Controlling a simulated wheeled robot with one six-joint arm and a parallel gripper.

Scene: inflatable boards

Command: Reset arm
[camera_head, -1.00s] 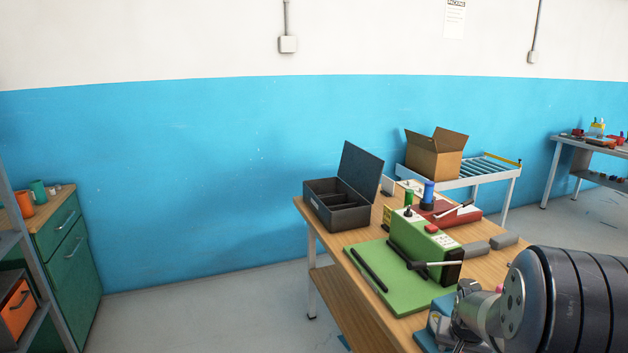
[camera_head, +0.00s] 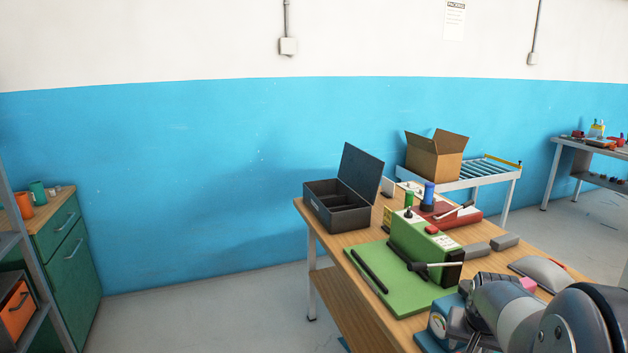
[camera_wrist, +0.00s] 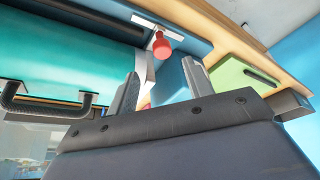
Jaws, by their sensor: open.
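My gripper shows in the wrist view (camera_wrist: 160,88) with its two fingers apart and nothing between them that it holds. A red knob (camera_wrist: 162,47) shows beyond the fingertips, apart from them. In the head view my arm's wrist part is at the lower right, over the near end of the wooden workbench (camera_head: 335,245); the fingertips are hidden there. A blue device (camera_head: 432,337) stands on the bench beside my arm, partly hidden by it.
A cardboard box (camera_head: 435,157) stands behind. A green cabinet (camera_head: 75,255) is at left, with clear floor between.

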